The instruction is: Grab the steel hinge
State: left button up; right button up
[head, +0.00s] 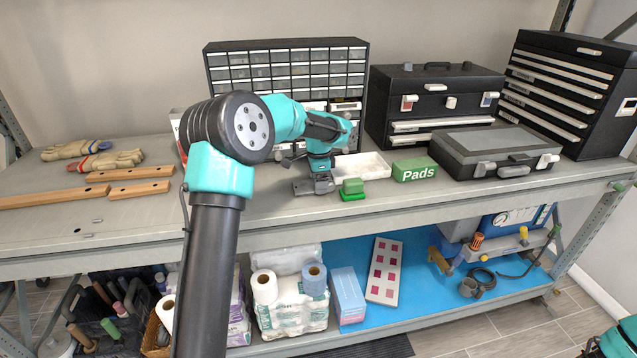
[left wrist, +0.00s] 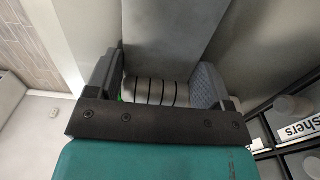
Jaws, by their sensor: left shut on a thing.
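The steel hinge (left wrist: 157,92) is between the two dark fingers of my left gripper in the left wrist view. Its ringed barrel lies across the jaws, and a flat grey leaf extends away from it. My left gripper (head: 314,184) is shut on it, low over the bench top in the head view. There the hinge is hard to tell apart from the dark fingers. My right gripper is not in view.
A green block (head: 352,187) is just right of the left gripper. Behind are a white tray (head: 362,166), a green Pads box (head: 414,170) and a drawer cabinet (head: 287,66). Toolboxes (head: 432,101) fill the right. Gloves (head: 107,161) and wooden strips (head: 138,190) lie left; the front bench is mostly clear.

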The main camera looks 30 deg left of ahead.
pick_arm(q)
jog(key=shift+r, duration=1.8)
jog(key=s+d+r, duration=0.1)
jog(key=s+d, duration=0.7)
jog(key=s, duration=0.6)
jog(key=shift+r, duration=0.15)
jog(key=shift+w, duration=0.1)
